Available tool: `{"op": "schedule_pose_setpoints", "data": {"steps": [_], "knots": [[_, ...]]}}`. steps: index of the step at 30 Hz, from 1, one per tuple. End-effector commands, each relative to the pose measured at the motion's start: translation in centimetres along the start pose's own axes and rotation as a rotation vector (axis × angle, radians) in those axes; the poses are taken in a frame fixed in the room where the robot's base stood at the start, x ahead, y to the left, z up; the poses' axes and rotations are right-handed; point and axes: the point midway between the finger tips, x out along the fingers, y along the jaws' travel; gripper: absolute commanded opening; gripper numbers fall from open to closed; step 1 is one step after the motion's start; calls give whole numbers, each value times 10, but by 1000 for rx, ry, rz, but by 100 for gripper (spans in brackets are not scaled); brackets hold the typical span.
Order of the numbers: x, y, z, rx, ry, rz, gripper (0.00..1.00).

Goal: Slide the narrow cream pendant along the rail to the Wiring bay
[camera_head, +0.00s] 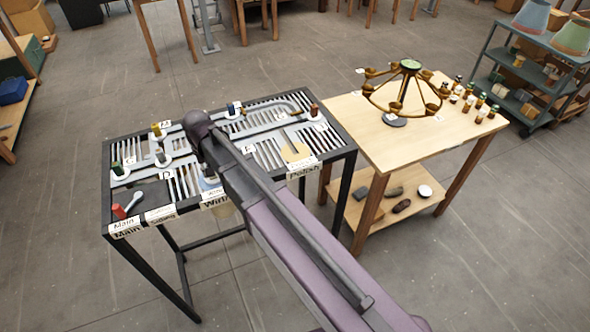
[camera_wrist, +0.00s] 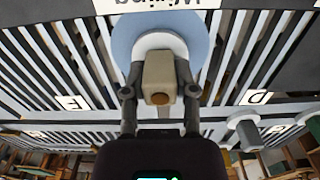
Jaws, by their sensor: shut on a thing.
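In the wrist view, my gripper (camera_wrist: 159,95) is shut on a cream block-shaped handle (camera_wrist: 159,72) with a brown round end. I take it for the top of the narrow cream pendant. It stands on a white round collar over a blue disc (camera_wrist: 120,38), beside the upside-down Wiring label (camera_wrist: 165,4). In the head view, my arm hides the gripper and the held handle. A pale shape (camera_head: 225,209) hangs below the table edge behind the Wiring label (camera_head: 216,200); I cannot tell if it is this pendant's shade.
The black-framed slotted table (camera_head: 345,145) has grey rail tracks. The Polish bay label (camera_head: 303,169) is right of my arm. A wooden table (camera_head: 440,145) carries a brass chandelier (camera_head: 405,85).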

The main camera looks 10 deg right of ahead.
Motion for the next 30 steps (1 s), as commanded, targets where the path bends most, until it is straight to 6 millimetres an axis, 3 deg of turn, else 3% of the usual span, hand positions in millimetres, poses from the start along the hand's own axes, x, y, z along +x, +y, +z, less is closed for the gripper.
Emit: {"op": "schedule_pose_setpoints", "data": {"steps": [8,9,12,13,30], "knots": [[0,0,2,0,-1,0,0],[0,0,2,0,-1,0,43],[0,0,2,0,-1,0,72],[0,0,2,0,-1,0,77],[0,0,-5,0,0,0,77]]}}
